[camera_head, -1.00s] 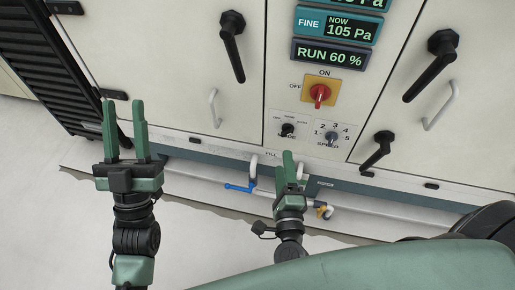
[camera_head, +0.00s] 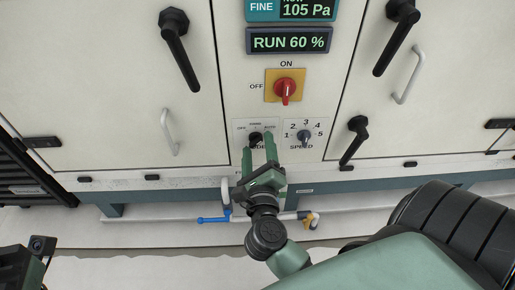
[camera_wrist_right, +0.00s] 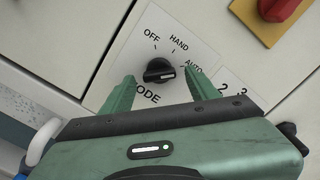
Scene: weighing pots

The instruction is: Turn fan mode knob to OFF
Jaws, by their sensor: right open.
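The fan mode knob (camera_wrist_right: 158,70) is a small black knob on a white plate labelled OFF, HAND and AUTO, with MODE below. Its white mark points to the right, toward the AUTO side. In the head view the knob (camera_head: 255,138) is partly hidden by my fingers. My right gripper (camera_wrist_right: 160,76) is open, with one green finger on each side of the knob in the wrist view. I cannot tell whether they touch it. In the head view my right gripper (camera_head: 260,154) reaches up to the plate. My left gripper's fingers are out of view.
The speed knob (camera_head: 304,138) is close on the right. A red switch (camera_head: 286,88) on a yellow plate is above. A blue-handled valve (camera_head: 213,219) and pipes run below. Black door handles (camera_head: 174,36) and pale pull handles (camera_head: 170,132) stick out from the doors.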

